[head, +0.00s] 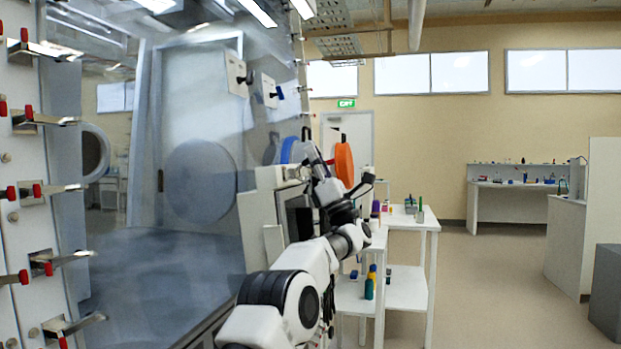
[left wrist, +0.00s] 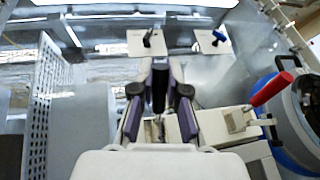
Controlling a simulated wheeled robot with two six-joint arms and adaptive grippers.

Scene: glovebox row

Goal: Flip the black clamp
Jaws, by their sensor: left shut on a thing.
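The black clamp's handle (left wrist: 159,92) stands between the purple-grey fingers of my left gripper (left wrist: 160,88) in the left wrist view. The gripper is shut on it. In the head view my left gripper (head: 312,157) is at the glovebox, beside the round port, with a dark tip (head: 305,133) showing just above the fingers. The fingers and hand hide most of the clamp's base. A clamp with a red handle (left wrist: 271,88) sits to the right of the gripper in the left wrist view. My right gripper is in neither view.
An orange disc (head: 344,165) and a blue ring (head: 288,150) are close to the gripper. Two white plates carry a black switch (left wrist: 152,38) and a blue switch (left wrist: 220,37). Red-tipped clamps (head: 30,191) line the left panel. A white table (head: 408,222) stands to the right.

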